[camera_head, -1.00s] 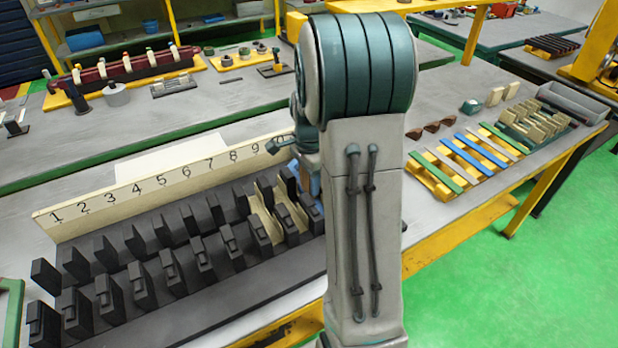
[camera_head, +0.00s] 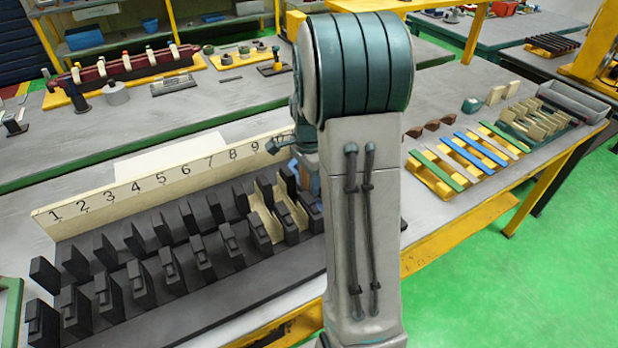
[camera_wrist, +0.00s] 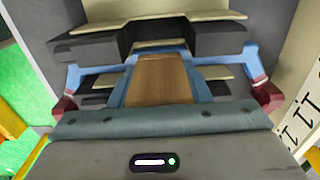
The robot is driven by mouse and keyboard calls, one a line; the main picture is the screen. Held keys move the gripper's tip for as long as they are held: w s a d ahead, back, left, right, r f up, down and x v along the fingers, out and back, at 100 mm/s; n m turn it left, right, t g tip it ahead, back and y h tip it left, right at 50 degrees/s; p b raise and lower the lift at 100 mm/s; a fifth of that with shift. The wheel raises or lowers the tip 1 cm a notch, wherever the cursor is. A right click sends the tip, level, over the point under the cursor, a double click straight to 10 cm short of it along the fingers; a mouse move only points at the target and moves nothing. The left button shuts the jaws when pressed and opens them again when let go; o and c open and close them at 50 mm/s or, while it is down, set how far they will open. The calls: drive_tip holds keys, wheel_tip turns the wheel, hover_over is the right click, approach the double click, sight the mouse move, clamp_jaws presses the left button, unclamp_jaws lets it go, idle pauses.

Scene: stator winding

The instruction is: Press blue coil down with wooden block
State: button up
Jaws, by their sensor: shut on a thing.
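A wooden block (camera_wrist: 162,78) is held upright in my gripper (camera_wrist: 160,88), with blue edges along both its sides. In the wrist view, a blue coil (camera_wrist: 95,73) lies across the dark slotted core, and its ends with dark red tips stick out left and right. The block's lower end is over the core and coil; I cannot tell whether it touches the coil. In the head view my arm hides the block and most of the coil at the right end of the core (camera_head: 165,310).
A cream number board (camera_head: 150,190) stands behind the core, close to my gripper. Cream slot liners (camera_head: 262,220) sit in slots just left of my arm. Coloured strips (camera_head: 470,155) lie on yellow stands to the right. Other parts stand at the back right.

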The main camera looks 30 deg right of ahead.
wheel_tip(320, 180, up, 12)
drive_tip(key=p, duration=0.8)
drive_tip(key=shift+f, duration=0.25)
